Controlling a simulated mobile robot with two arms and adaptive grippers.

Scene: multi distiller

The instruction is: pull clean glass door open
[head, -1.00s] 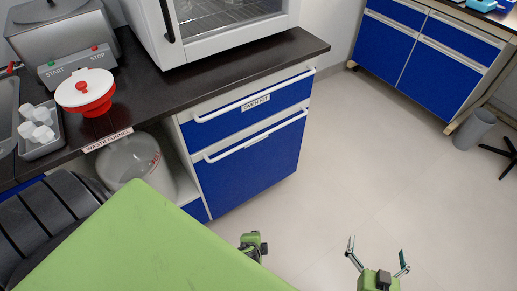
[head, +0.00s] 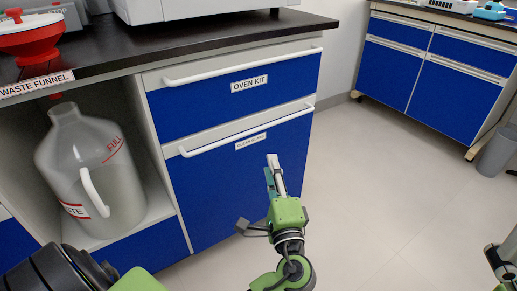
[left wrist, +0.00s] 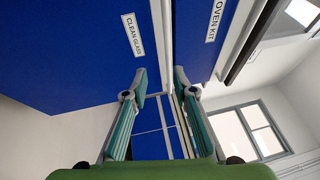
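The clean glass door (head: 235,195) is the lower blue front of the cabinet and is closed. Its label (head: 250,141) is partly readable in the head view and clear in the left wrist view (left wrist: 133,35). A white bar handle (head: 215,140) runs along its top edge. My left gripper (head: 272,168) is in front of the door, just below the handle's right part. In the left wrist view its two fingers (left wrist: 160,82) are apart, with the white handle strip ahead between them; I cannot tell contact. My right gripper (head: 497,262) is cut off at the lower right edge.
The oven kit drawer (head: 280,88), with its own white handle, is closed directly above the door. A waste jug (head: 90,180) stands in the open bay to the left. The dark countertop (head: 200,48) overhangs above. Floor to the right is clear.

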